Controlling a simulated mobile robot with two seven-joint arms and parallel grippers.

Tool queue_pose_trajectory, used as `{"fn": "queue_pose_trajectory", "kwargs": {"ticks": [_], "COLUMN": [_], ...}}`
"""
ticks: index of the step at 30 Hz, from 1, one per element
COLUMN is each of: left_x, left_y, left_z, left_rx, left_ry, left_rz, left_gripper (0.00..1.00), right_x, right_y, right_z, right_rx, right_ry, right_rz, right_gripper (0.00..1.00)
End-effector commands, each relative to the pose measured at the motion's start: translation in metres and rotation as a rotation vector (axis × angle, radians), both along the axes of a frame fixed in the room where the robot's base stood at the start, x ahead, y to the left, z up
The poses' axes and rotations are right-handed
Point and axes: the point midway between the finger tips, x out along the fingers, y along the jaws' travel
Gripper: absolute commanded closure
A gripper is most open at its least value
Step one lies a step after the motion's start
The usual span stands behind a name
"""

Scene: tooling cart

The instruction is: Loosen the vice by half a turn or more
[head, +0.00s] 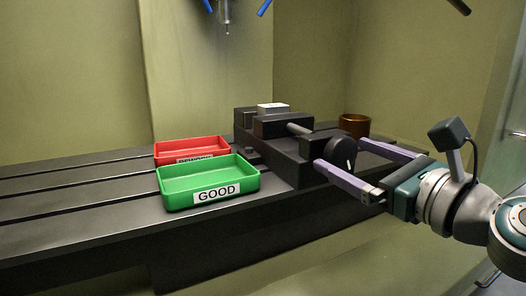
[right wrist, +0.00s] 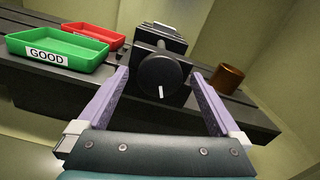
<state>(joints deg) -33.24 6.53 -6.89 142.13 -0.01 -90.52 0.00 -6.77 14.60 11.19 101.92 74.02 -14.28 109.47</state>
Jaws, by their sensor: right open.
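The black vice (head: 285,150) stands on the slotted table, with a light block (head: 272,107) at its jaws. Its round black knob (head: 341,152) faces my right arm and carries a white mark. In the right wrist view the knob (right wrist: 160,76) is ahead, with the mark pointing about straight down. My right gripper (head: 340,153) is open, its purple fingers to either side of the knob in the head view. In the right wrist view the fingers (right wrist: 160,82) also flank the knob, with gaps on both sides. Contact is not visible. My left gripper is not in view.
A green tray labelled GOOD (head: 210,181) and a red tray (head: 192,150) sit on the table (head: 90,215) left of the vice. A brown round container (head: 354,125) stands behind the knob, near the right finger. A spindle (head: 224,22) hangs above.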

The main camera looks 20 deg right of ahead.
Motion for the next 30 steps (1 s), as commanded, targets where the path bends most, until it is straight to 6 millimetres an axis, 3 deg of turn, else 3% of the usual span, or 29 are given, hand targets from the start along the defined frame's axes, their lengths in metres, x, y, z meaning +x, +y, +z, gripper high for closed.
{"fn": "queue_pose_trajectory", "kwargs": {"ticks": [8, 30], "left_x": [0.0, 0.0], "left_y": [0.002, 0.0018], "left_z": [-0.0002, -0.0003], "left_rx": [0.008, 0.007], "left_ry": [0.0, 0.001], "left_rz": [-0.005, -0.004], "left_gripper": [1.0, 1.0], "right_x": [0.0012, 0.001], "right_y": [0.0002, 0.0001], "right_z": [-0.0004, -0.0002], "right_rx": [0.0, 0.001], "right_ry": [0.001, 0.001], "right_rz": [0.0, 0.0], "right_gripper": [0.0, 0.83]}}
